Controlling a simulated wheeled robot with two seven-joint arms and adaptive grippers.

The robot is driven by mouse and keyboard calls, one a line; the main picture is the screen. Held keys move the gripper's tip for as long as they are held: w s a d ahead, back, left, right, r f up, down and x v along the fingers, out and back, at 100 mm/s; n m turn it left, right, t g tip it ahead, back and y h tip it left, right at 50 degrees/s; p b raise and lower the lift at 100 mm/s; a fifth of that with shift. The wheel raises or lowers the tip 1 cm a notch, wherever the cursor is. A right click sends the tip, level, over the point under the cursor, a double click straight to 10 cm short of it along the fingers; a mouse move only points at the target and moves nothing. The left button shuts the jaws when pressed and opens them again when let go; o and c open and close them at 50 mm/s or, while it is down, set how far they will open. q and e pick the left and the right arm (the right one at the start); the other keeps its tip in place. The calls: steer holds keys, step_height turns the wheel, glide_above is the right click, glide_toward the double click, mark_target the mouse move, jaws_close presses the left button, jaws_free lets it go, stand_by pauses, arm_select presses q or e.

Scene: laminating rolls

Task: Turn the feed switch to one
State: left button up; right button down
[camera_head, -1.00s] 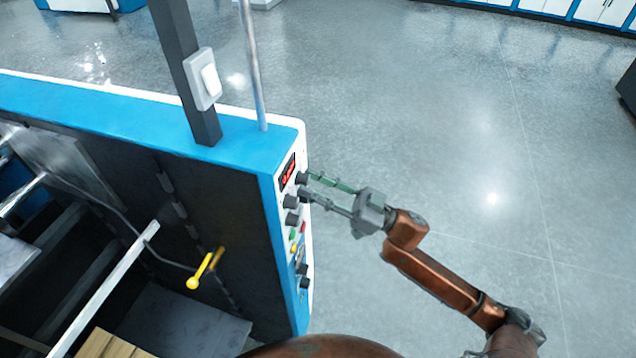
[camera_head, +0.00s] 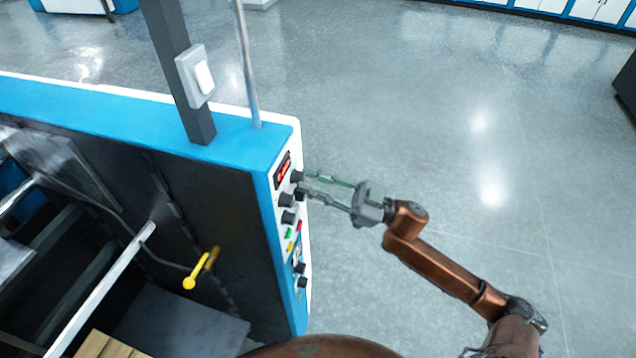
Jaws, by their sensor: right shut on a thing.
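The control panel (camera_head: 307,262) is on the right end of the blue and black machine. It carries a red display (camera_head: 283,170), several black knobs, and green, red and yellow buttons. I cannot read which knob is the feed switch. My right gripper (camera_head: 302,183) reaches in from the right, with its two fingers at the upper knobs just beside the display. It is shut on a black knob (camera_head: 297,177), whose far side is partly hidden by the fingers. My left gripper is not in view.
A dark post with a white rocker switch (camera_head: 203,78) and a thin metal rod (camera_head: 247,70) rise from the machine's blue top (camera_head: 130,110). A yellow lever (camera_head: 190,282) sits on its dark side. The grey floor right of the panel is clear.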

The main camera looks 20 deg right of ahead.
steer(key=shift+w+d+r+n+g+h+b, duration=0.15)
steer(key=shift+n+g+b, duration=0.55)
steer(key=shift+n, duration=1.35)
steer(key=shift+w+a+r+n+g+h+b, duration=0.1)
steer(key=shift+n+g+h+b, duration=0.15)
steer(key=shift+n+g, duration=1.35)
steer(key=shift+w+d+r+n+g+h+b, duration=0.15)
steer(key=shift+n+g+b, duration=0.3)
steer(key=shift+n, duration=2.1)
steer(key=shift+s+a, duration=0.1)
steer(key=c, duration=2.1)
jaws_free()
steer(key=shift+o, duration=1.4)
steer(key=shift+a, duration=0.3)
steer(key=shift+o, duration=0.5)
steer(key=shift+d, duration=0.35)
steer(key=v, duration=1.2)
